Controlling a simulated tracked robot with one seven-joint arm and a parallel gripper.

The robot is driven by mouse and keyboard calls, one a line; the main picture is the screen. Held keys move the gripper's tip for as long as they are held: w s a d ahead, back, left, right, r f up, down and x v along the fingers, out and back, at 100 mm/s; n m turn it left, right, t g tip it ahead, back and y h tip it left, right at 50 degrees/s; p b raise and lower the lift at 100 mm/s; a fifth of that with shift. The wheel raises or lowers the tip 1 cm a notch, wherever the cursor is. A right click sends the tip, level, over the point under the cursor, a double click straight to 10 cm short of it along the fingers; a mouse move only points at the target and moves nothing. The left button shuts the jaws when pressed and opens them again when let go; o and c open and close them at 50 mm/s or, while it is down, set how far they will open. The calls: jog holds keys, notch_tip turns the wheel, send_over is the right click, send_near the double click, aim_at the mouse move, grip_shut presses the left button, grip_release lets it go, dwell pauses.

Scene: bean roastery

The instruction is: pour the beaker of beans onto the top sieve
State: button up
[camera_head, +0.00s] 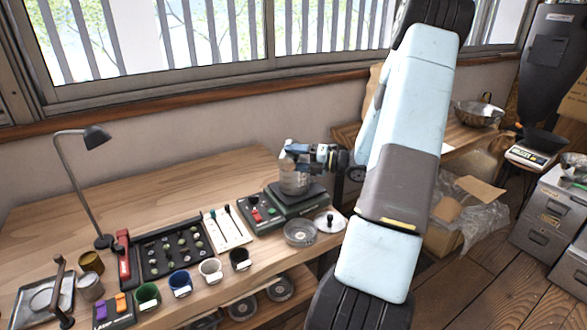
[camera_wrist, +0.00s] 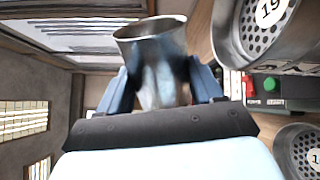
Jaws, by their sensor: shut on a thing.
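My gripper (camera_head: 300,152) is shut on a metal beaker (camera_wrist: 155,65); its fingers (camera_wrist: 165,85) press on both sides of it in the wrist view. In the head view the beaker (camera_head: 287,148) is small and partly covered by the fingers, just above the stack of sieves (camera_head: 293,180). The beaker looks tilted in the wrist view, with its mouth pointing away from my gripper. I cannot make out beans inside. The top sieve (camera_wrist: 265,30), marked 19, is close beside the beaker's mouth in the wrist view. The stack stands on a dark green shaker base (camera_head: 296,205).
A control box with red and green buttons (camera_head: 258,213) stands left of the base. Several cups (camera_head: 210,270), a black bean tray (camera_head: 172,252) and a lamp (camera_head: 98,138) stand further left. The table's back is clear.

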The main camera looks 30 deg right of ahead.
jog(key=shift+w+d+f+m, duration=0.1)
jog(key=shift+w+d+m, duration=0.1)
jog(key=shift+m, duration=0.1)
jog(key=shift+w+d+r+m+p, duration=0.15)
jog(key=shift+r+m+p, duration=0.3)
jog(key=shift+m, duration=0.35)
dwell(0.5)
jog(key=shift+w+d+r+m+p, duration=0.2)
jog(key=shift+r+m+p, duration=0.15)
jog(key=shift+m, duration=0.45)
